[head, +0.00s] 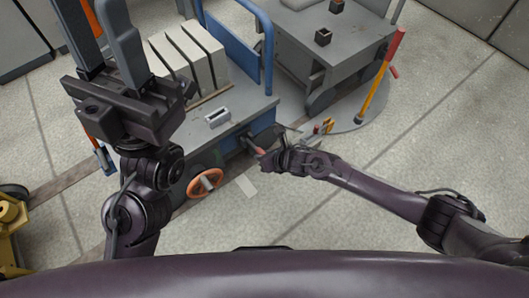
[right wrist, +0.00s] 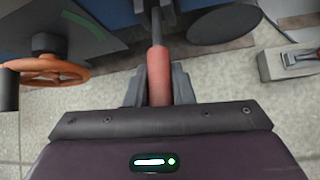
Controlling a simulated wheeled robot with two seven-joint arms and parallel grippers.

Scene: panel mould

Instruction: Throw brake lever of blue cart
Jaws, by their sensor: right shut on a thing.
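The blue cart (head: 240,42) stands at the upper middle of the head view, with a blue rail and a grey deck. Its brake lever has a red grip (right wrist: 158,72) on a dark shaft that runs up to the cart's end in the right wrist view. My right gripper (head: 266,158) is shut on this red grip, with a finger on each side of it. Only a bit of the red grip shows in the head view.
An orange handwheel (head: 204,184) is left of the lever, and also shows in the right wrist view (right wrist: 45,70). Pale panels (head: 190,55) stand on the deck. A grey cart (head: 325,45) and a red-and-yellow lever (head: 381,75) are to the right. Floor at lower right is clear.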

